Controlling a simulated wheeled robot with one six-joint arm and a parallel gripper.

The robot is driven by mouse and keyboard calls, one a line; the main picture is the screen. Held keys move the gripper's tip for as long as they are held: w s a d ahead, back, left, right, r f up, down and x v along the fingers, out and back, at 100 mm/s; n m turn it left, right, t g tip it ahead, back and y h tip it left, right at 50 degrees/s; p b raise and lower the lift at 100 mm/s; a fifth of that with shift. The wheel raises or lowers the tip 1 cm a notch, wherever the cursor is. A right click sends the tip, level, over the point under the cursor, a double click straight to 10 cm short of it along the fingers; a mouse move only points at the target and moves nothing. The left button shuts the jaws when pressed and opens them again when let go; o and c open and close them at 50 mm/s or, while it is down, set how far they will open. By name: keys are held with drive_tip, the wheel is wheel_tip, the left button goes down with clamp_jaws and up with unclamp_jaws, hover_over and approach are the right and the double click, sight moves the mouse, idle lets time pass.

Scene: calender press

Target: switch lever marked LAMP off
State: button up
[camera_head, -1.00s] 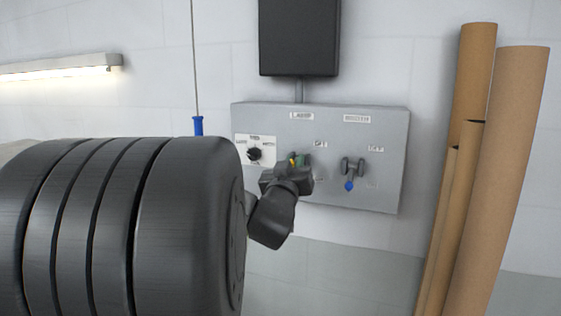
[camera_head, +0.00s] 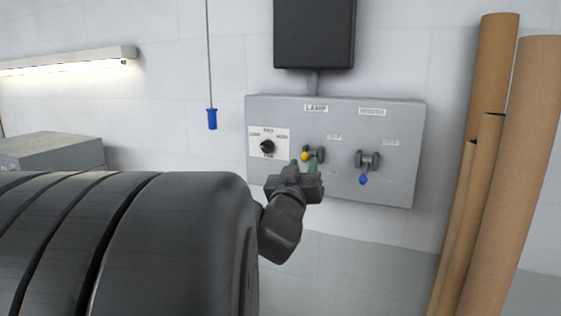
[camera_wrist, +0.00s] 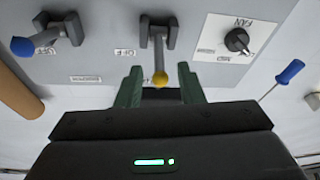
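The LAMP lever (camera_head: 318,153) is a dark grey lever with a yellow ball knob, on the grey wall panel (camera_head: 405,188) under the LAMP label (camera_head: 316,108). In the wrist view the lever (camera_wrist: 159,45) points down the picture. Its yellow knob shows between the tips of my two green fingers. My gripper (camera_head: 305,162) is open, with a wide gap on both sides of the knob. No finger visibly touches it. It also shows in the wrist view (camera_wrist: 160,73). An OFF label (camera_wrist: 124,53) is beside the lever. The lever's exact tilt is hard to tell.
A second lever (camera_head: 367,160) with a blue knob is to the right, pointing down. A black rotary FAN knob (camera_head: 267,147) is on the left. A blue pull handle (camera_head: 212,119) hangs on a cord. Brown cardboard tubes (camera_head: 530,150) stand at the right.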

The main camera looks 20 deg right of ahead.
drive_tip(key=v, duration=0.9)
drive_tip(key=shift+d, duration=0.1)
